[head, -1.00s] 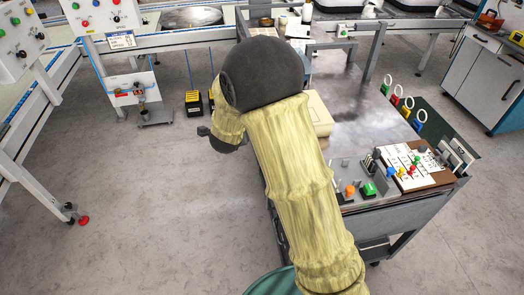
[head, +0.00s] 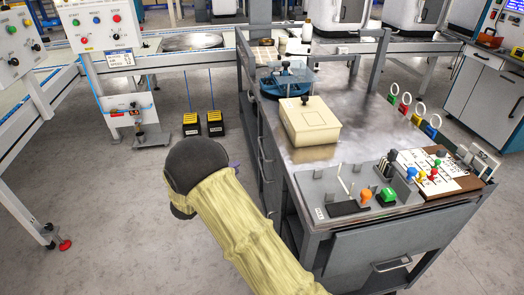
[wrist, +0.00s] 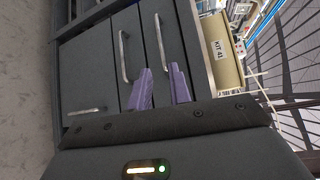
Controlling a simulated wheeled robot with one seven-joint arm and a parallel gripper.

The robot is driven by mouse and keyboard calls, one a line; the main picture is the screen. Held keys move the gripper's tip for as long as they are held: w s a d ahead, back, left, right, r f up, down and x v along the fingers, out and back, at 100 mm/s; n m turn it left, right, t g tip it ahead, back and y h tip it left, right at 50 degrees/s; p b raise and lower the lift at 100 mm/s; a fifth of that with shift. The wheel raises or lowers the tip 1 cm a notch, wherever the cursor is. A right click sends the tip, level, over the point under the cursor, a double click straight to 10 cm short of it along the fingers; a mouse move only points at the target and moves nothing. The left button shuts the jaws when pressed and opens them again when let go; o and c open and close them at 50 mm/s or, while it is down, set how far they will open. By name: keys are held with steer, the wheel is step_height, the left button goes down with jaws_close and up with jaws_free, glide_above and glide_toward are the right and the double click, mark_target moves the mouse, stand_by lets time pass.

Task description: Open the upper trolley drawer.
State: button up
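The grey metal trolley (head: 345,150) stands right of my arm in the head view. In the wrist view its drawer fronts appear turned sideways, with the worktop to the right. The upper drawer (wrist: 178,30) lies nearest the worktop and looks closed; its bar handle is (wrist: 160,42). A second drawer's handle (wrist: 124,57) is to its left. My gripper (wrist: 161,70) is open, its two purple fingers apart, with the upper handle's near end between them in the picture. Nothing is visibly held; contact cannot be told. In the head view my wrist mostly hides the fingers.
On the trolley top are a beige box (head: 310,122), a blue fixture (head: 288,84) and a board with coloured knobs (head: 440,172). Another handle (head: 391,265) is on the trolley's near end. Two black-and-yellow blocks (head: 203,123) stand on the floor.

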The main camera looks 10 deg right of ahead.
mark_target(262, 147)
steer(key=shift+d, duration=0.1)
steer(key=b+x, duration=0.4)
steer(key=x, duration=1.2)
steer(key=shift+w+d+f, duration=0.15)
steer(key=shift+w+f, duration=0.05)
steer(key=shift+w, duration=0.1)
steer(key=shift+w+d, duration=0.2)
steer(key=shift+w, duration=0.05)
jaws_close()
